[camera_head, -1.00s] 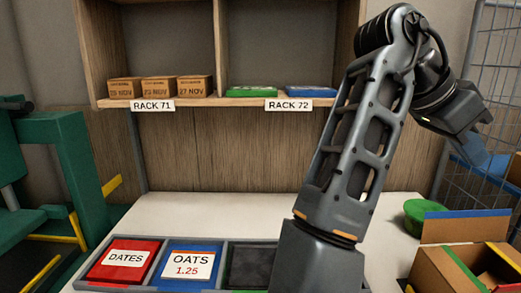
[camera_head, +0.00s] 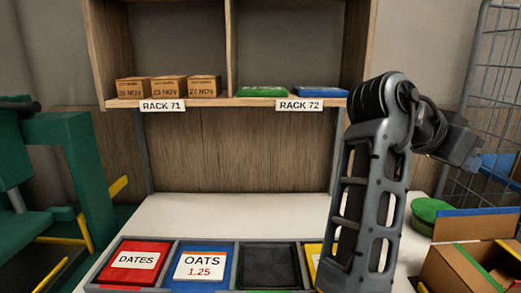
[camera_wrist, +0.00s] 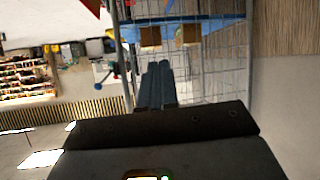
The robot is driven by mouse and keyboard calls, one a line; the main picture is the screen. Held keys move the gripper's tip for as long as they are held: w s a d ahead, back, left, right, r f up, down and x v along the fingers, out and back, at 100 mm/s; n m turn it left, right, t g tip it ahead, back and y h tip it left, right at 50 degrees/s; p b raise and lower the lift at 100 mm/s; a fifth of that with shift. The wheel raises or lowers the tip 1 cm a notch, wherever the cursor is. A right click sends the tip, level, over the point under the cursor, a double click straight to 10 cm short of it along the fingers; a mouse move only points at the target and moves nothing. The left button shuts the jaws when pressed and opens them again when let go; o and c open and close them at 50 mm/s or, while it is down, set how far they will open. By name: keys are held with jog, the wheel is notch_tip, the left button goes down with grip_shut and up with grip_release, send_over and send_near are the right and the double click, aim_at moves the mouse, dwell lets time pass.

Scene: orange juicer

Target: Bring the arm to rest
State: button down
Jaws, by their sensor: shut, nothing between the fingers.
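My arm rises at the right of the head view, bends at a dark elbow and points right. My gripper (camera_wrist: 157,85) shows in the wrist view as two blue-grey fingers side by side, shut with nothing between them. The wrist view looks tilted or inverted, with the wire cage (camera_wrist: 205,75) beyond the fingers.
A rack shelf (camera_head: 225,102) holds small boxes and green and blue packs. Below, a tray has a red DATES bin (camera_head: 134,260), a blue OATS bin (camera_head: 203,266) and a black bin (camera_head: 268,266). Green machinery (camera_head: 75,150) is left.

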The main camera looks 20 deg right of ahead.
notch_tip(320, 180, down, 11)
jog(key=w+n+t+h, duration=0.2)
jog(key=n+t, duration=0.7)
jog(key=n, duration=0.2)
jog(key=s+a+f+n+t+y, duration=0.2)
jog(key=s+a+f+n, duration=0.1)
jog(key=f, duration=0.1)
jog(key=s+a+f+n+t+y, duration=0.2)
jog(key=s+a+f+n+y, duration=0.1)
jog(key=f, duration=0.2)
jog(key=s+a+f+n+t+y, duration=0.2)
jog(key=s+a+f+n+y, duration=0.1)
jog(key=f, duration=0.2)
jog(key=shift+s+a+f, duration=0.15)
jog(key=shift+s+a, duration=0.05)
jog(key=shift+a, duration=0.05)
jog(key=s+a+y, duration=0.2)
jog(key=s+a, duration=0.2)
jog(key=s, duration=0.4)
jog(key=s+a+m+y, duration=0.1)
jog(key=s+a+y, duration=0.1)
jog(key=s+a, duration=0.45)
jog(key=s+a+y, duration=0.2)
jog(key=s+y, duration=0.1)
jog(key=s, duration=0.7)
notch_tip(320, 180, down, 9)
jog(key=b, duration=1)
jog(key=shift+w+a+m+t, duration=0.15)
jog(key=shift+a+m+t, duration=0.15)
jog(key=shift+t, duration=0.1)
